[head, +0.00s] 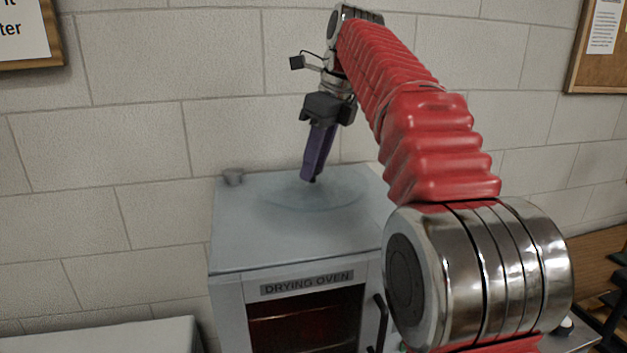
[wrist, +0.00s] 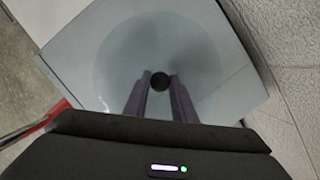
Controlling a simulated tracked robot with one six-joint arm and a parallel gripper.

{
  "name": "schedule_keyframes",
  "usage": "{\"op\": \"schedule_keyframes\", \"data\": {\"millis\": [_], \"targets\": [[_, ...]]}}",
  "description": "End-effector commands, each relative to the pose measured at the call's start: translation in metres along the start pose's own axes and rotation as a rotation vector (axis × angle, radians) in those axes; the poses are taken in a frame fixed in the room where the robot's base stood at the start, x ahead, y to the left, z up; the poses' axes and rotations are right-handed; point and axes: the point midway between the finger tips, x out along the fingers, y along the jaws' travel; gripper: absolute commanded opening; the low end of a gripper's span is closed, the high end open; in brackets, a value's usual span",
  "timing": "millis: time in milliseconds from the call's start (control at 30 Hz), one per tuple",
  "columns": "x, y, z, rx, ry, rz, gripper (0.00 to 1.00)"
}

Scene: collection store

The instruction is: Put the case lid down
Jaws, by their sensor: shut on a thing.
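The case lid is a clear, faintly tinted round disc with a small dark knob at its centre. It shows over the top of the drying oven in the head view (head: 345,195) and in the wrist view (wrist: 120,55). My gripper (head: 313,180) points down at the middle of the lid. In the wrist view its two purple fingers (wrist: 160,86) are shut on the dark knob (wrist: 160,80). The lid looks level and very close to the oven top; I cannot tell whether it touches.
The grey drying oven (head: 240,250) stands against a block wall, with a dark door handle (head: 381,322) at its front right. The rest of the oven top is clear.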

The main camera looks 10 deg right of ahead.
Motion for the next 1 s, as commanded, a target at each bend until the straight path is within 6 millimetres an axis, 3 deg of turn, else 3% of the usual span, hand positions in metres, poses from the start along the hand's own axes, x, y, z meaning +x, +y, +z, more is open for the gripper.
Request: {"op": "schedule_keyframes", "data": {"millis": [267,633,1000], "targets": [[0.004,0.001,-0.001,0.000,0.000,0.001,0.00],[0.034,0.001,-0.011,-0.001,0.001,0.001,0.00],[0.037,0.001,-0.011,-0.001,0.000,0.000,0.00]]}}
